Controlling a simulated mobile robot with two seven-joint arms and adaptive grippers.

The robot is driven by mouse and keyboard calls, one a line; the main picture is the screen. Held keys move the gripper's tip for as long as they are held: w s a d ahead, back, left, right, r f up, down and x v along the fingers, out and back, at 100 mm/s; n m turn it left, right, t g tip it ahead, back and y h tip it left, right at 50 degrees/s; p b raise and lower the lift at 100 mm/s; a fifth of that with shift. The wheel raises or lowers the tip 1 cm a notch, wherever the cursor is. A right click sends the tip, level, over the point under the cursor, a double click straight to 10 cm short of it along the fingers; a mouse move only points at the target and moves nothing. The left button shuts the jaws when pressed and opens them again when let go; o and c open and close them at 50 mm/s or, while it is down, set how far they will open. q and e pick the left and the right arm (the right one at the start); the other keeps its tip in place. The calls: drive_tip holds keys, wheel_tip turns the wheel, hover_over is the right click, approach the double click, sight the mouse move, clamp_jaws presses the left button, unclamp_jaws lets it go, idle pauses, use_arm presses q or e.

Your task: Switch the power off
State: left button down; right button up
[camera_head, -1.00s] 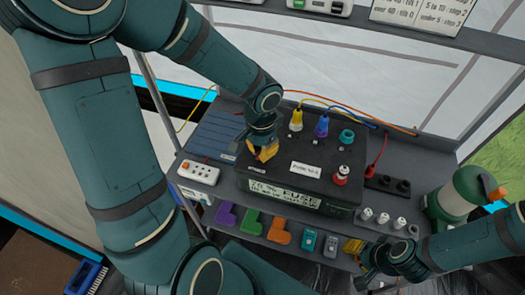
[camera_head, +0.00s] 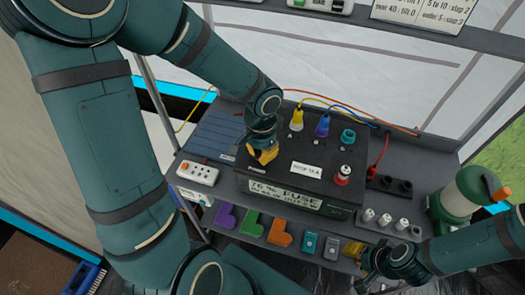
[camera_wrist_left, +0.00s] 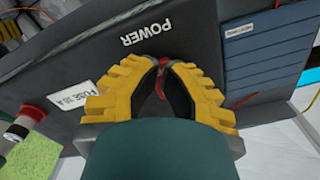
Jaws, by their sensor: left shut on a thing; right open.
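The black power box (camera_head: 330,160) stands on the grey shelf, with a "FUSE" display on its front and plugs on its top. My left gripper (camera_head: 264,155) is at the box's top left corner. In the left wrist view its yellow fingers (camera_wrist_left: 161,88) are shut around a small red part, probably the power switch (camera_wrist_left: 161,84), beside the "POWER" label (camera_wrist_left: 145,33). The fingers hide most of that part, so its position cannot be told. My right gripper (camera_head: 372,268) is open at the lower right, away from the box, near the front of the shelf.
A white power strip (camera_head: 197,173) lies left of the box. Yellow, blue and red-cabled plugs stand on and beside the box. White cylinders (camera_head: 384,220) and a green canister (camera_head: 462,195) are at right. Coloured blocks (camera_head: 252,224) sit on the lower shelf.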

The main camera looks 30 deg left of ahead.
use_arm(q)
drive_tip(key=shift+f, duration=0.15)
drive_tip(key=shift+r+p, duration=2.85)
drive_tip(key=shift+r, duration=0.75)
